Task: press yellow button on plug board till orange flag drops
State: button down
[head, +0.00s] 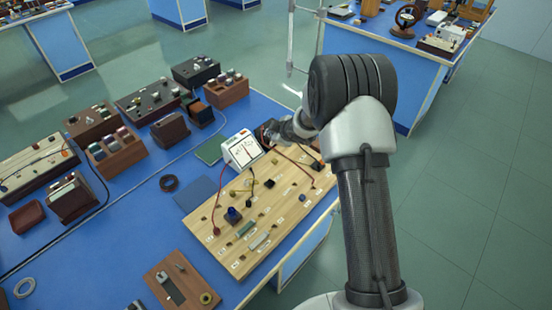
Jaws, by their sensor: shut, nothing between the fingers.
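The plug board (211,243) is a pale wooden panel on the blue bench, with small sockets, labels, wires and components. Small yellow parts (254,198) show near its middle; I cannot tell which is the yellow button. I cannot make out an orange flag. My gripper (267,133) is dark and shut with nothing held. It is above the far edge of the board, beside the white meter (241,151), and seems apart from the yellow parts. My arm hides part of the board's far right side.
A blue-capped part (232,214) stands up from the board, and red wires loop above it. Several boxed instruments (117,152) fill the bench's left and back. A small wooden block (181,283) lies in front.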

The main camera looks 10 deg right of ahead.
aim_at(273, 162)
jog(key=shift+a+f, duration=0.15)
jog(key=shift+f, duration=0.3)
notch_tip(273, 162, down, 9)
jog(key=b, duration=0.8)
jog(key=shift+r, duration=0.1)
dwell(1.1)
jog(key=shift+f+b, duration=0.4)
jog(key=shift+f+b, duration=0.35)
jog(key=shift+f, duration=0.15)
dwell(0.4)
jog(key=shift+r, duration=0.15)
jog(key=shift+r+p, duration=0.75)
jog(key=shift+p, duration=0.15)
